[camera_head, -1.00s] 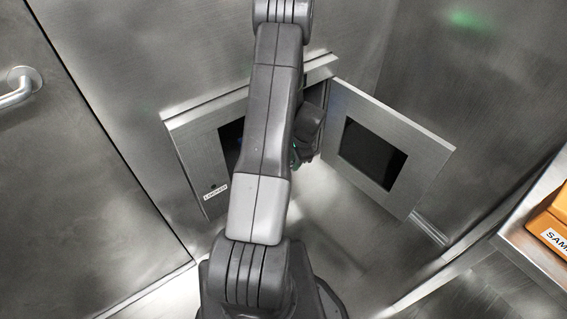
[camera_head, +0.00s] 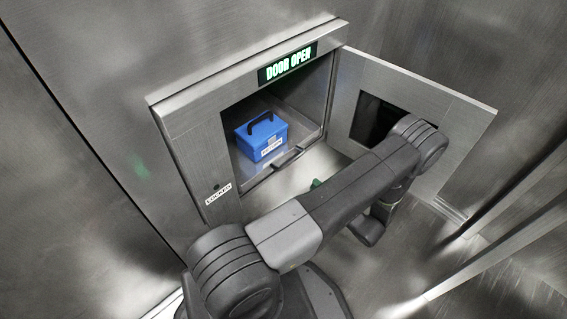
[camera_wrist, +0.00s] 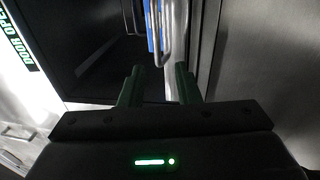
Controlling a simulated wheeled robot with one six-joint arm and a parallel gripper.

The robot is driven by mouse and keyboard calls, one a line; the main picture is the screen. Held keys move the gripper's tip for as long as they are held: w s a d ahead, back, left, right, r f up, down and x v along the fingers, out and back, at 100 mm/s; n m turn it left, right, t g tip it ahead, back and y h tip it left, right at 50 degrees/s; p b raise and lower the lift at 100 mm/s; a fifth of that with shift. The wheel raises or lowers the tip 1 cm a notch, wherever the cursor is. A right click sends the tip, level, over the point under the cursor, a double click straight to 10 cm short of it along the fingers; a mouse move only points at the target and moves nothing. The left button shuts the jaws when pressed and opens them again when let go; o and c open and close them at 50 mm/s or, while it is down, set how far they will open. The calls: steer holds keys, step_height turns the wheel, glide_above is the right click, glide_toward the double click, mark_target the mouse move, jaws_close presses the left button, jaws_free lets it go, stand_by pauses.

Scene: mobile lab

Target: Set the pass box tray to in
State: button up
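The pass box (camera_head: 182,132) stands with its door (camera_head: 455,125) swung open to the right. Its tray (camera_head: 262,178) lies at the opening, with a dark bar handle (camera_head: 287,159) on its front. I cannot tell exactly how far the tray stands out. A blue case (camera_head: 262,138) with a black carry handle sits on the tray. My gripper shows in the wrist view (camera_wrist: 157,84) with two green fingers apart and nothing between them. The tray handle (camera_wrist: 162,38) is just ahead of the fingertips, apart from them. In the head view my arm hides most of the gripper.
A lit "DOOR OPEN" sign (camera_head: 287,64) is above the opening. A small "LOCKED" label (camera_head: 218,194) is on the pass box's lower left front. The open door, with its dark window (camera_head: 375,120), stands close beside my arm. Metal walls surround the corner.

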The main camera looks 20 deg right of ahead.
mark_target(292, 161)
steer(key=shift+m+t+h, duration=0.4)
steer(key=shift+m, duration=0.1)
steer(key=b+x, duration=0.2)
steer(key=x, duration=1.1)
steer(key=shift+w+d, duration=0.1)
steer(key=shift+w, duration=0.05)
steer(key=shift+c, duration=0.2)
jaws_close()
